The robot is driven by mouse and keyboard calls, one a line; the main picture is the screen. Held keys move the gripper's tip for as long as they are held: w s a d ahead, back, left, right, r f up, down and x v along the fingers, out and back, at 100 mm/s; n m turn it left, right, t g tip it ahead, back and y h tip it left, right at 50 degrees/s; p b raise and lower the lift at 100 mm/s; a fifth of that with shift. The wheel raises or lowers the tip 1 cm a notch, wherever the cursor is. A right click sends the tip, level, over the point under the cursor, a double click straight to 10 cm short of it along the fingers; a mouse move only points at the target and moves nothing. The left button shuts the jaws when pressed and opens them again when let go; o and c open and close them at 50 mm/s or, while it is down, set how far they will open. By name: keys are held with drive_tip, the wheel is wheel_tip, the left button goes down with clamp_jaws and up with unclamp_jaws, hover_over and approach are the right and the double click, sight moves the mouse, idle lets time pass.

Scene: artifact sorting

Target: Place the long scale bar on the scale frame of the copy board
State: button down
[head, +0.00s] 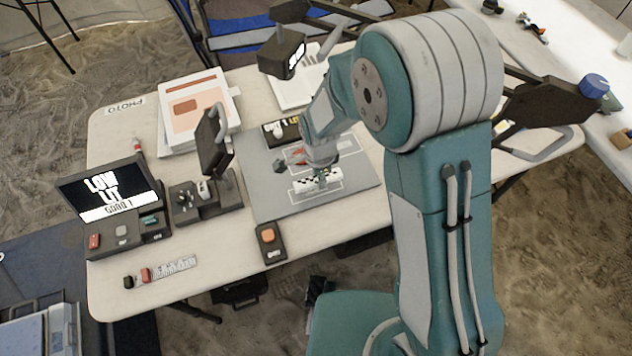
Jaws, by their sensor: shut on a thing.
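The grey copy board (264,204) lies on the table, with white outlined frames on it. A black-and-white checkered scale bar (305,186) is at the front part of the board, at the lower white outline. My gripper (322,177) points down over the board and is shut on this bar near its middle. I cannot tell whether the bar touches the board or is held just above it. My arm and gripper hide part of the board and the bar's surroundings. A small red item (297,154) lies behind the bar on the board.
A black stand with an upright arm (212,150) is left of the board. A "LOW LIT" screen (110,190) stands at the far left. An orange-button box (268,243) is at the front edge.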

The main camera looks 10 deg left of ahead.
sight(317, 178)
drive_tip(key=shift+a+f, duration=0.2)
drive_tip(key=shift+f, duration=0.15)
wheel_tip(317, 178, down, 2)
drive_tip(key=shift+f, duration=0.25)
drive_tip(key=shift+a+f, duration=0.2)
drive_tip(key=shift+f, duration=0.1)
drive_tip(key=shift+c, duration=1.9)
unclamp_jaws()
drive_tip(key=shift+d, duration=0.1)
wheel_tip(317, 178, up, 8)
drive_tip(key=shift+f, duration=0.2)
